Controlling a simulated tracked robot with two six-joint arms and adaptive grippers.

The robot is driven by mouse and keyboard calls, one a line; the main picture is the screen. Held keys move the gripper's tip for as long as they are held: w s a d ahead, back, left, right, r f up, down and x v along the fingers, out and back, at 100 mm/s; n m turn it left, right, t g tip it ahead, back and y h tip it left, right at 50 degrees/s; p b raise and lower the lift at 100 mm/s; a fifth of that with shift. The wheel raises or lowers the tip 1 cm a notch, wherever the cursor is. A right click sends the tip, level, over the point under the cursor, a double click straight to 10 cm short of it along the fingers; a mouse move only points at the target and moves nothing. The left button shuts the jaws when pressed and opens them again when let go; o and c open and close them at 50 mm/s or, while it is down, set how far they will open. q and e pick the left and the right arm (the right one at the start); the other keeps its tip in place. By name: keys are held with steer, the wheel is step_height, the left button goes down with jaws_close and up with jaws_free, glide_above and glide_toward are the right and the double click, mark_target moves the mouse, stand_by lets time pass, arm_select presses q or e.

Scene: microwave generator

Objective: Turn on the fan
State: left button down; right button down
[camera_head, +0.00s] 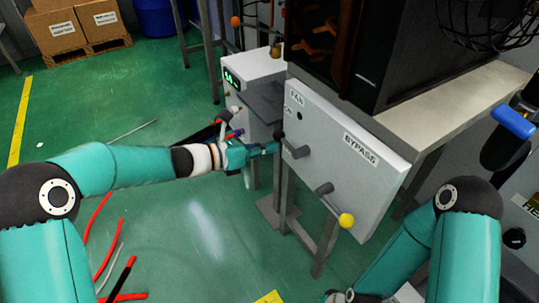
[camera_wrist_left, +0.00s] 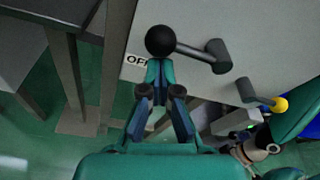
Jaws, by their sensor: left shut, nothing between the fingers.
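The fan lever is a dark handle (camera_head: 300,152) on the white panel (camera_head: 322,127) marked FAN. It ends in a black ball knob, which in the left wrist view (camera_wrist_left: 160,42) sticks out to the left. My left gripper (camera_head: 275,148) is shut and empty, its tips at the knob. In the left wrist view its closed fingertips (camera_wrist_left: 160,66) lie just below the knob; whether they touch it I cannot tell. An OFF label (camera_wrist_left: 136,61) is partly hidden behind the fingers. My right wrist shows at the bottom; its fingers are not clear.
A second lever with a yellow knob (camera_head: 346,220), labelled BYPASS, is lower right on the same panel. A grey box with a green display (camera_head: 232,79) stands behind left. Metal legs (camera_head: 283,190) stand below the panel. The green floor to the left has loose red cables (camera_head: 97,215).

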mark_target(277, 136)
arm_select(q)
step_height(277, 136, up, 3)
steer(key=m+t+b, duration=0.1)
steer(key=m+b, duration=0.1)
steer(key=m, duration=0.1)
steer(key=shift+m+y, duration=0.4)
steer(key=shift+r, duration=0.3)
steer(key=shift+b, duration=0.35)
